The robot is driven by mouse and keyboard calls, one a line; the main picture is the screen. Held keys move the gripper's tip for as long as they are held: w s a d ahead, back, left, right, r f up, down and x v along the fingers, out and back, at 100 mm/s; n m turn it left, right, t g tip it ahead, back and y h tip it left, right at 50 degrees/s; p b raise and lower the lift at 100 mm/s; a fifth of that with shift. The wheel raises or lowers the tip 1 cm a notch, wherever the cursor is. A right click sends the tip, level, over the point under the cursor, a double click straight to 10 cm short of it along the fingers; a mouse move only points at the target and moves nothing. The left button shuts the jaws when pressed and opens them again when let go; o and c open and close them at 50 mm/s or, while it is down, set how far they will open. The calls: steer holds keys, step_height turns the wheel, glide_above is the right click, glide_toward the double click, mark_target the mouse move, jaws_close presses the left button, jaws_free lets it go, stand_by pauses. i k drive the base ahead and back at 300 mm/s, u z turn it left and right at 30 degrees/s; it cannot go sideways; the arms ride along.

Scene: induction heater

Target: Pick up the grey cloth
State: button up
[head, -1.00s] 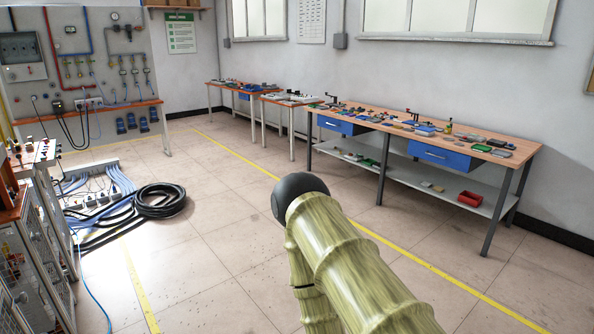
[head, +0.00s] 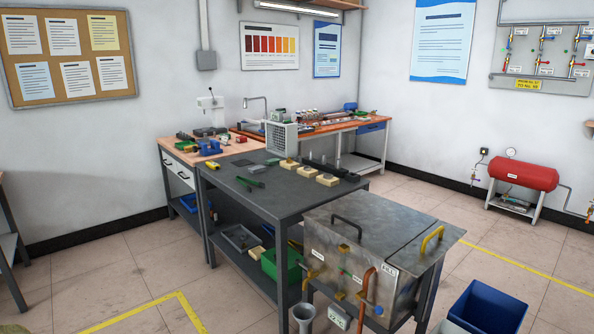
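I cannot make out a grey cloth for certain in the head view. Small dark flat items (head: 243,162) lie on the dark grey metal table (head: 290,203), too small to identify. My gripper and arm are not in view now.
A metal tank with handles (head: 355,247) stands at the table's near right end. A wooden workbench (head: 172,156) with tools stands behind. A blue bin (head: 488,308) is at lower right and a red cylinder (head: 523,173) by the right wall. Floor is clear at left.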

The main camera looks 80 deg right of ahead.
mark_target(254, 170)
steer(key=z, duration=2.15)
steer(key=i, duration=0.6)
